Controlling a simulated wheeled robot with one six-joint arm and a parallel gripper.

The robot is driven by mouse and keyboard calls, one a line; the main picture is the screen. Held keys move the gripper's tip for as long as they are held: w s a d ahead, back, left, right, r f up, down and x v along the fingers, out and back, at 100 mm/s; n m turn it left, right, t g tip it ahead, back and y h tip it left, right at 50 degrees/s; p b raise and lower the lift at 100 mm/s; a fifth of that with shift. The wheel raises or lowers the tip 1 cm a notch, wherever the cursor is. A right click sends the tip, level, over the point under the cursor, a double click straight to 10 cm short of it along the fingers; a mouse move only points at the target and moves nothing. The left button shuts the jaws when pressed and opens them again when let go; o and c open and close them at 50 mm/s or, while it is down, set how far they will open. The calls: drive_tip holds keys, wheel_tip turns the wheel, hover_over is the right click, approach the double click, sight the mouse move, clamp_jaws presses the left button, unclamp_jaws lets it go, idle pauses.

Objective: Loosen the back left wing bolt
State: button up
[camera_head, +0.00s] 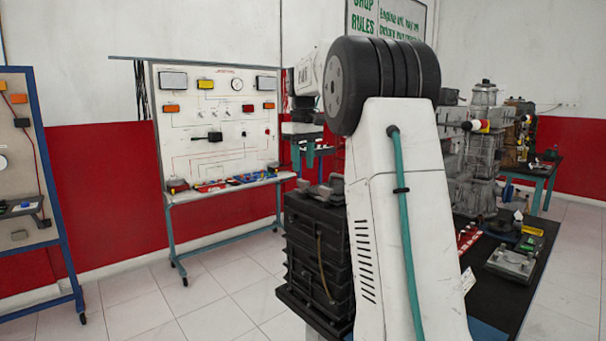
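A dark ribbed block (304,245) stands in the lower middle, left of my arm. Grey metal pieces (332,186) sit on its top; I cannot tell whether one is the back left wing bolt. My gripper (304,166) points down above the block's top, with teal parts at its end. It looks apart from the grey pieces. Its fingers are small and partly cut off by my arm, so their opening is unclear. My large white arm hides the right part of the block's top.
A dark-topped bench (500,300) at the right carries a grey engine (482,150) and a grey metal part (511,262). A wheeled trainer panel (218,125) stands behind at the left, another blue-framed panel (28,150) at the far left. The tiled floor between is free.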

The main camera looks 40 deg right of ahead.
drive_tip(key=shift+r, duration=1.45)
